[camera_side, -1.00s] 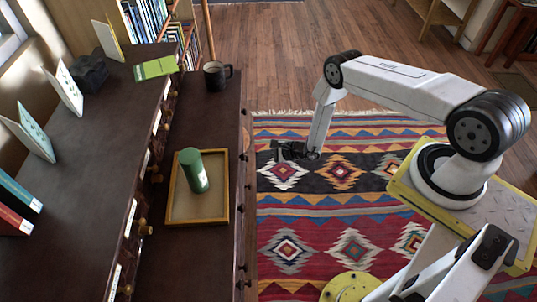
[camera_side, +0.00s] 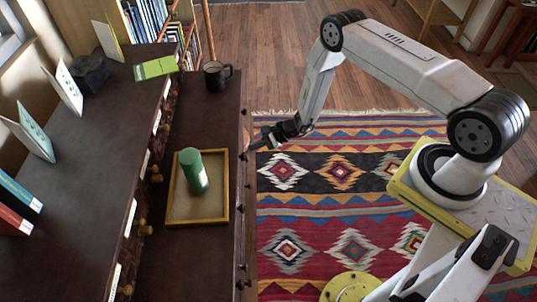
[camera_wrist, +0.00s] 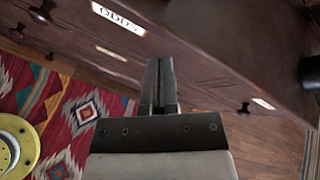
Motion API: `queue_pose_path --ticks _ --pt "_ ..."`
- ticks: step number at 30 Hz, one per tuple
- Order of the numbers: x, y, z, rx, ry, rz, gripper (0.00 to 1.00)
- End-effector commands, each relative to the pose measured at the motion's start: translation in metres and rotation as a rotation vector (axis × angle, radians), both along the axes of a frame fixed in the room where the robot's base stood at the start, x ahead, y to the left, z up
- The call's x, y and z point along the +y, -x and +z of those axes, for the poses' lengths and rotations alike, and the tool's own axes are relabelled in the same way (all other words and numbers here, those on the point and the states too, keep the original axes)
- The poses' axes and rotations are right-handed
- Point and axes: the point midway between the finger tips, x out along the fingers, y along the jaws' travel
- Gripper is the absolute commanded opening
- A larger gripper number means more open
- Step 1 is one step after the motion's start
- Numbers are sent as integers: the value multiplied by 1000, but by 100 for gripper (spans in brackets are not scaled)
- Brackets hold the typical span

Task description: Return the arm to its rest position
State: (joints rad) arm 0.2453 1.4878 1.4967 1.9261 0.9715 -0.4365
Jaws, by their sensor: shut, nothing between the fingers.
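My gripper (camera_side: 265,139) is in the upper middle of the side view, just right of the dark cabinet's edge and over the patterned rug. Its fingers point left toward the cabinet. In the wrist view my gripper (camera_wrist: 160,65) shows its two fingers together with nothing between them. The green cylinder (camera_side: 194,171) stands in the wooden tray (camera_side: 197,221) on the cabinet's lower top, apart from my gripper.
A dark mug (camera_side: 216,76) stands behind the tray. A green book (camera_side: 155,68) lies on the upper shelf top. The cabinet front with a label (camera_wrist: 118,19) and knobs is close in the wrist view.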

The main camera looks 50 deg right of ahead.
Motion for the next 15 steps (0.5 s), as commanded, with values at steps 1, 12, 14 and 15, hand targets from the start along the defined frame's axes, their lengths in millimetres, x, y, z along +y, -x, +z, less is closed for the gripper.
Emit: queue_pose_path --ticks 1,12,14,15 --pt "5 0 14 3 20 49 0" --pt "26 32 88 41 194 385 0" --pt "28 39 100 44 228 437 0" --pt "29 44 107 45 252 473 0"
